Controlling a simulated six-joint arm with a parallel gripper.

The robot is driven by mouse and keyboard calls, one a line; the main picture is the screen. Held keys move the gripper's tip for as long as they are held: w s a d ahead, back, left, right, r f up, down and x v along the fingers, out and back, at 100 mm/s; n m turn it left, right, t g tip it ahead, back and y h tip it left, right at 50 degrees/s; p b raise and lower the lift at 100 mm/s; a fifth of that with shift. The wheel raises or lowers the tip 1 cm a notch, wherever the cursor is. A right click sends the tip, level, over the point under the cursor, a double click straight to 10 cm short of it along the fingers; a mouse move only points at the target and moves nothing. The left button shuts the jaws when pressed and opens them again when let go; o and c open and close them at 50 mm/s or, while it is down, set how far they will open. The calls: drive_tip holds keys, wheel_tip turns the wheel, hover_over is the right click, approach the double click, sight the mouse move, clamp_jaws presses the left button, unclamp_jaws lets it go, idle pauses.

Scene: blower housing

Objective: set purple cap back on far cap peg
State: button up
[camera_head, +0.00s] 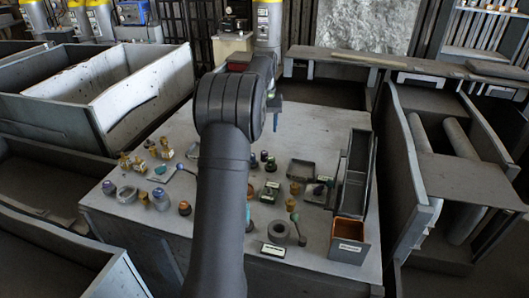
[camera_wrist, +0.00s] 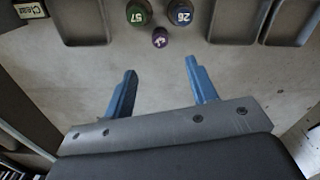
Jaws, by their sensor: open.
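In the wrist view, a small purple cap (camera_wrist: 160,38) with a pale mark on top stands just beyond my gripper's fingertips. It sits below and between a green-topped piece marked 57 (camera_wrist: 138,13) and a blue-topped piece marked 26 (camera_wrist: 180,13). My gripper (camera_wrist: 160,68) has two blue fingers, spread apart with only bare table seen between them. In the head view my gripper (camera_head: 276,122) hangs over the back of the table, partly hidden by my arm. I cannot tell which peg is the far cap peg, nor whether the purple cap sits on one.
Dark shallow trays (camera_wrist: 80,22) and (camera_wrist: 290,20) flank the caps in the wrist view. In the head view the grey table (camera_head: 150,225) holds several small parts, a grey ring (camera_head: 278,232), an orange-lined bin (camera_head: 349,238) and a tall dark rack (camera_head: 357,175) at right.

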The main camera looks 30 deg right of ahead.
drive_tip(key=m+t+h, duration=0.3)
approach(265, 152)
drive_tip(key=x, duration=1)
drive_tip(key=shift+w, duration=0.1)
drive_tip(key=c, duration=1.1)
drive_tip(key=shift+c, duration=0.2)
